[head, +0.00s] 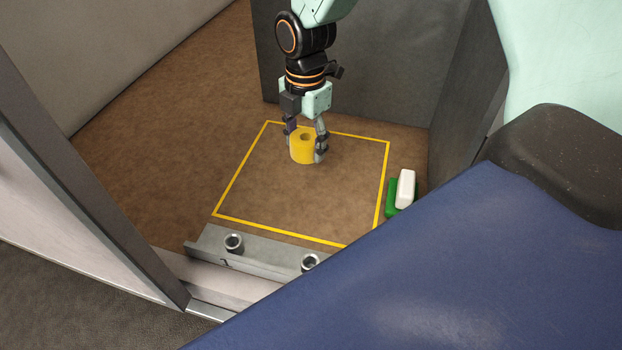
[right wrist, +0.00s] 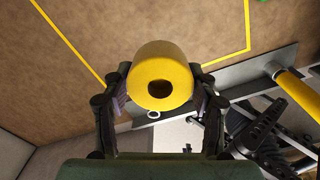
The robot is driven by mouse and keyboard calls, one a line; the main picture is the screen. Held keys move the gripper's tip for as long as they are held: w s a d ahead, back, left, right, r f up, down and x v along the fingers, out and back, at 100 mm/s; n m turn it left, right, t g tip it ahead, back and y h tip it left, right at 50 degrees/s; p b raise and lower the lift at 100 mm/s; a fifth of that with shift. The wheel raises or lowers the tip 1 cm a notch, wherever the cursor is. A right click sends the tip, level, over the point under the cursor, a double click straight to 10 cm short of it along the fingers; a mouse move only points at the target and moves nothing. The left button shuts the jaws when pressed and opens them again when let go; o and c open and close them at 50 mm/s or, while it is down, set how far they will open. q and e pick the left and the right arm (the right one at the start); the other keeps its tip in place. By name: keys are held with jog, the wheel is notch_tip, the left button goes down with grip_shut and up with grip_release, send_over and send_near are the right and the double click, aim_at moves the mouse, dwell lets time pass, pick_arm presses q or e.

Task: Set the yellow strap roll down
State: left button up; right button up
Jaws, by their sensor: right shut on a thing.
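The yellow strap roll (head: 302,147) is upright with its hole facing up, over the brown floor inside the yellow outlined square (head: 228,190), near its far edge. My right gripper (head: 306,146) reaches down from above and is shut on the roll, one finger on each side. In the right wrist view the roll (right wrist: 160,78) sits between the two fingers (right wrist: 160,100) with its dark hole toward the camera. I cannot tell whether its underside touches the floor. My left gripper is not in view.
A white block (head: 405,188) and a green block (head: 391,196) lie right of the square. A metal bracket with round fittings (head: 234,242) runs along the near side. A grey panel (head: 350,60) stands behind, and a blue padded surface (head: 440,280) fills the lower right. The square's middle is clear.

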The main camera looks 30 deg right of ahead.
jog(key=d+f+n, duration=0.1)
jog(key=d+f+n+b, duration=0.1)
jog(key=n, duration=0.1)
jog(key=d+f+n, duration=0.1)
jog(key=shift+w+d+n, duration=0.1)
jog(key=shift+w+n, duration=0.2)
jog(key=b, duration=0.3)
send_over(318, 187)
jog(key=shift+n, duration=0.3)
notch_tip(318, 187, down, 8)
jog(key=shift+w+d+r, duration=0.1)
notch_tip(318, 187, down, 2)
jog(key=shift+b, duration=0.6)
jog(key=shift+f, duration=0.3)
jog(key=shift+f, duration=0.15)
